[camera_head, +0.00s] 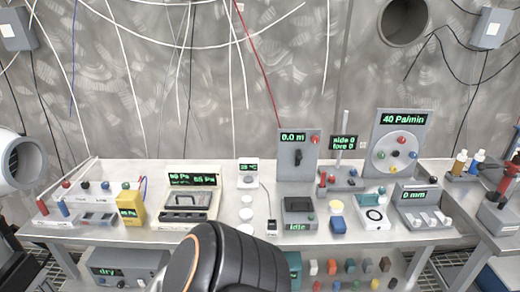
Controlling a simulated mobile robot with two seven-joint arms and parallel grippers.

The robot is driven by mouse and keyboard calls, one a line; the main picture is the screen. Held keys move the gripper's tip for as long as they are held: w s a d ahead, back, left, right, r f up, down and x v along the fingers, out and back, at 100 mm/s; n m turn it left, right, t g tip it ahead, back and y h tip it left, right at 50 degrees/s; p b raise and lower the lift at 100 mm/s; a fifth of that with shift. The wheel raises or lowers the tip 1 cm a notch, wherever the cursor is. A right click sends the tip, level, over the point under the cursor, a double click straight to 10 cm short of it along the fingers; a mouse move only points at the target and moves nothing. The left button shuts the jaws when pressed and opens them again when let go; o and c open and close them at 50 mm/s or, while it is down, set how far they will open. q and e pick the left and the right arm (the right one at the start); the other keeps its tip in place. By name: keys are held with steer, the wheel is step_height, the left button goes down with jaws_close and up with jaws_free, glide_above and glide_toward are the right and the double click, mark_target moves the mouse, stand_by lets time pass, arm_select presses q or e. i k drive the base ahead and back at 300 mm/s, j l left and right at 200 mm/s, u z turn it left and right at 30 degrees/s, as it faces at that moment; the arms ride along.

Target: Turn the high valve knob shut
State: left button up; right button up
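A grey upright panel with a green "40 Pa/min" readout (404,118) stands at the back right of the bench. Its pale round disc (394,152) carries several small coloured knobs: a red one (401,139) at the top, a blue one (413,155) at the right and a green one at the lower left among them. No label for a high valve is legible, so I cannot tell which knob it is. Neither of my grippers shows; a large black and white arm link of mine fills the bottom middle, well apart from the panel.
Left of the disc panel stands a grey panel reading "0.0 m" (292,137), with a black lever and red knob. The steel bench (225,200) is crowded with instruments, including a yellow box (130,208). A lower shelf holds small coloured pieces. Cables hang along the wall.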

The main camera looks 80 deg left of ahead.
mark_target(66, 184)
steer(key=u, duration=3.85)
